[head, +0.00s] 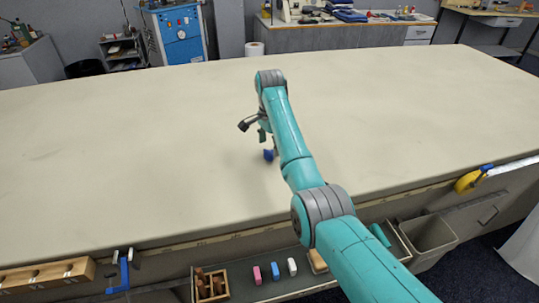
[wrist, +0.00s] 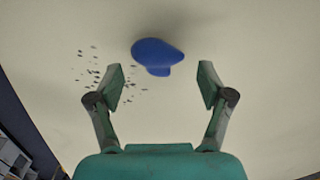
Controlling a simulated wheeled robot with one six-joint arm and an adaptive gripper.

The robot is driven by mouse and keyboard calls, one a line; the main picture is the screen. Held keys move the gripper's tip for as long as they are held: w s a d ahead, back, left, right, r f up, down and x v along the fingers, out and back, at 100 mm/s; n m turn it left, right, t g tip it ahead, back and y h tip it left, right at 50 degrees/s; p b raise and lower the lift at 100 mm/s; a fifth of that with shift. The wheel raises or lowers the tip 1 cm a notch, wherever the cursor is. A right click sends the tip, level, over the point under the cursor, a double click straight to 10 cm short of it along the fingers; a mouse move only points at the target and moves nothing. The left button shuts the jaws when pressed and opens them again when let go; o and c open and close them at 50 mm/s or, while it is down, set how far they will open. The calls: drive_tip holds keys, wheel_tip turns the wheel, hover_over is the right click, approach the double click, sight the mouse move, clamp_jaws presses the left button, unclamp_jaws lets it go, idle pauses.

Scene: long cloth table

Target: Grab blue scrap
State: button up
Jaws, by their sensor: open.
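The blue scrap (head: 268,155) lies on the long cloth table, just below my gripper and partly hidden by my arm in the head view. In the wrist view the blue scrap (wrist: 157,55) shows whole, a rounded piece with a small lobe at its lower edge. My gripper (wrist: 162,78) is open and empty. The scrap is just beyond the fingertips, roughly centred between them and a little nearer the left one. In the head view my gripper (head: 266,142) is mostly hidden behind my arm.
The cloth table (head: 120,140) is broad and mostly bare. Small dark specks (wrist: 90,70) lie left of the scrap.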

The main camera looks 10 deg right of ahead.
sight(270, 151)
drive_tip(key=shift+f, duration=1.5)
drive_tip(key=c, duration=0.9)
drive_tip(key=shift+r, duration=0.15)
